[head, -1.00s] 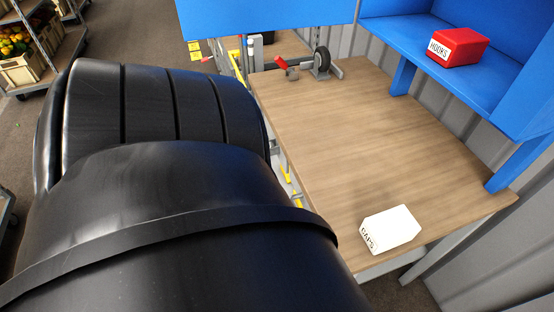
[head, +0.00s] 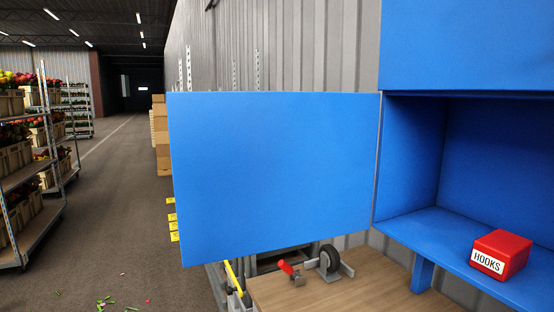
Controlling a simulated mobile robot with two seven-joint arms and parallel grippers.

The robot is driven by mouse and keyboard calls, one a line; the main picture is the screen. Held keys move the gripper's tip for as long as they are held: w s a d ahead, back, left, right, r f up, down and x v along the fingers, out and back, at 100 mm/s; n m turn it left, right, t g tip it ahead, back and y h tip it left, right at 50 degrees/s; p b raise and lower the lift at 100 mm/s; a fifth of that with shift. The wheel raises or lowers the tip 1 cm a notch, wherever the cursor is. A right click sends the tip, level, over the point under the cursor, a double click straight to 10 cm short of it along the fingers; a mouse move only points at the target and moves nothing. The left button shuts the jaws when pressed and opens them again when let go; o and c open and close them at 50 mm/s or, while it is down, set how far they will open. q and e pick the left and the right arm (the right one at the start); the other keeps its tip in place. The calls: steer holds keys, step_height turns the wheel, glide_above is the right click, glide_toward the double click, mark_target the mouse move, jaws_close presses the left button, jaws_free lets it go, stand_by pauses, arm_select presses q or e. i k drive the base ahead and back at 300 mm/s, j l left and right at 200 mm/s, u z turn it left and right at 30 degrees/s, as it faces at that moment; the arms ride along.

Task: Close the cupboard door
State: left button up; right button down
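The blue cupboard door (head: 275,175) stands wide open in the head view, swung out to the left from its hinge edge beside the cupboard opening. The blue cupboard (head: 410,160) is at the right, and its inside is exposed. A red box labelled HOOKS (head: 502,254) sits on the cupboard floor, near the front. Neither of my grippers shows in the head view.
A wooden workbench (head: 370,285) with a clamp and a wheel (head: 329,258) lies below the cupboard. Shelf trolleys of flowers (head: 30,170) stand at the left. The aisle floor (head: 115,190) between is mostly open, with some small scraps in front.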

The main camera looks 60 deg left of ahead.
mark_target(254, 172)
steer(key=j, duration=0.45)
steer(key=k+j+z, duration=0.15)
steer(key=j, duration=0.3)
steer(key=k+j, duration=0.1)
steer(key=j, duration=0.35)
steer(key=k+j+z, duration=0.1)
steer(key=j, duration=0.3)
steer(key=k+j+z, duration=0.1)
steer(key=j, duration=0.35)
steer(key=k+j, duration=0.15)
steer(key=j, duration=0.25)
steer(key=k+j+z, duration=0.1)
steer(key=j, duration=0.35)
steer(key=k+j+z, duration=0.1)
steer(key=j, duration=0.3)
steer(key=k+z, duration=0.1)
steer(key=k, duration=0.25)
